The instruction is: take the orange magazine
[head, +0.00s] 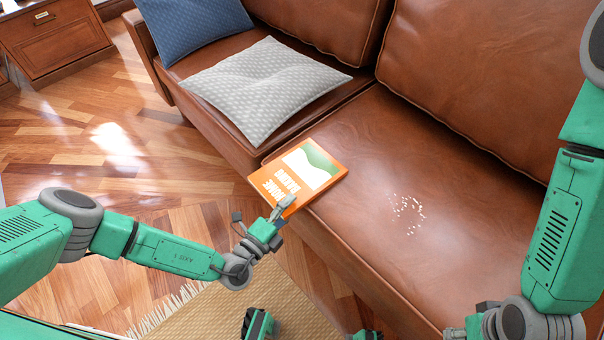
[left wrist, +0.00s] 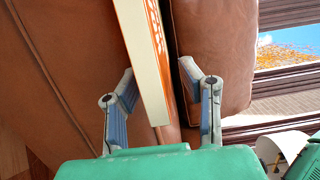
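The orange magazine (head: 290,178), with white lettering and a white and green picture on its cover, lies flat on the front edge of the brown sofa seat, a corner jutting toward the floor. My left gripper (head: 284,208) is at its near edge in the head view. In the left wrist view the magazine (left wrist: 146,60) shows edge-on between the two spread fingers of the left gripper (left wrist: 158,74). A gap shows on the right finger's side; contact at the left finger is unclear. My right gripper (head: 458,331) is mostly cut off at the bottom of the head view.
The brown leather sofa (head: 375,140) fills the right and back. A grey patterned cushion (head: 262,90) lies beyond the magazine, with a blue cushion (head: 195,28) behind it. Small pale crumbs (head: 407,212) lie on the seat. A woven fringed rug (head: 215,308) covers the floor below.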

